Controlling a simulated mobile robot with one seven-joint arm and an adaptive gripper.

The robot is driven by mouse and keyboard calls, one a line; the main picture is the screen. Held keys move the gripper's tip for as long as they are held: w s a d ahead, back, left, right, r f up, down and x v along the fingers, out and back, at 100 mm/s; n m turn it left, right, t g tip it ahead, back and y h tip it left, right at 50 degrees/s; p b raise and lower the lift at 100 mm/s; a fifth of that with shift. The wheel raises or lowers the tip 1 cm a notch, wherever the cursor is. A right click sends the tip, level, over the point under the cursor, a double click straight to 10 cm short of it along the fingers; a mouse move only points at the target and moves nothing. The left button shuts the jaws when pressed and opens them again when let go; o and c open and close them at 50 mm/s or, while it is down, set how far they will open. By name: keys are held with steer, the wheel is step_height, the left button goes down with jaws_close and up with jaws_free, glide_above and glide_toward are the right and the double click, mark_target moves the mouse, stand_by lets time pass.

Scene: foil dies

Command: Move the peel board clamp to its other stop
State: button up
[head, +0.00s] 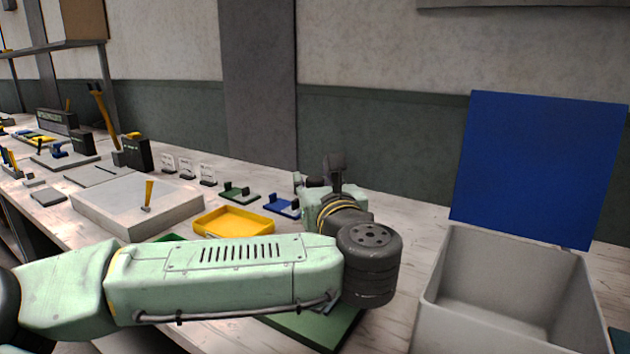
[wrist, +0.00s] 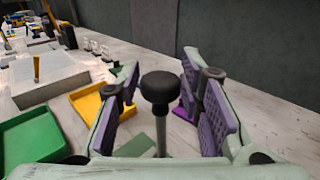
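In the wrist view a round black knob (wrist: 160,86) tops an upright grey rod (wrist: 161,135), which looks like the clamp's handle. My gripper (wrist: 160,74) is open, with one purple-padded finger to each side of the knob. Gaps show on both sides, so neither pad appears to touch it. The rod's foot is hidden by the gripper. A green board (head: 315,325) lies under my arm in the head view. My arm covers much of it, and I cannot tell whether it is the peel board. The clamp's stops are not visible.
A yellow tray (head: 233,222) and a pale block (head: 120,206) with a yellow-handled tool (head: 148,195) stand left. Small green (head: 240,192) and blue (head: 284,206) holders sit behind. At right are a grey open bin (head: 505,305) and a tall blue panel (head: 535,165). A wall closes the back.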

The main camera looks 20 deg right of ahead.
jaws_close()
stand_by(0.3)
steer(key=shift+w, duration=0.1)
